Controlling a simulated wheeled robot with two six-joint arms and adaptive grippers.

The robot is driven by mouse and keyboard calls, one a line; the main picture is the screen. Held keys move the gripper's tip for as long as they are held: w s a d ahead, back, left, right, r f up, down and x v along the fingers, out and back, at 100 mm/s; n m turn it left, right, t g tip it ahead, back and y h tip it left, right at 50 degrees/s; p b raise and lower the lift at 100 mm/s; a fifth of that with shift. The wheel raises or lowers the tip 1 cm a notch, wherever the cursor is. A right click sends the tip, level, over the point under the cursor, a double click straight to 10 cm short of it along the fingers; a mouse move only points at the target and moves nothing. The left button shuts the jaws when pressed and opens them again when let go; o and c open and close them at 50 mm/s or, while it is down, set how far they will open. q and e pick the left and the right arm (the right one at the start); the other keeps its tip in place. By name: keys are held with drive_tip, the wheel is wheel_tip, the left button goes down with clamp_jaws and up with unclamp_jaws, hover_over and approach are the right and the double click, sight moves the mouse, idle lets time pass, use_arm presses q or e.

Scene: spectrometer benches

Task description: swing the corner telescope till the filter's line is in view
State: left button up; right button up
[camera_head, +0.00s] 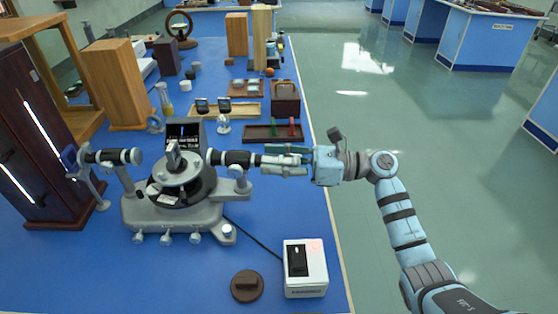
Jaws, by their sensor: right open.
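The spectrometer (172,212) stands on the blue bench with a grey base and a round central table (175,172). One dark tube (110,157) points left. The telescope (238,159) points right, with its eyepiece end at my right gripper. My right gripper (268,160) is open, its fingers beside the telescope's outer end; whether they touch it I cannot tell. A small dark screen (184,131) behind the spectrometer shows a thin blue vertical line and white text too small to read. My left gripper is not in view.
A white box (305,267) and a round brown lid-like piece (247,286) lie at the front right. A tall dark cabinet (40,130) with bright slits stands at left. Trays (273,134) and wooden blocks (118,85) stand behind. Open floor lies right of the bench.

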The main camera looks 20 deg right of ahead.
drive_tip(key=v, duration=1.2)
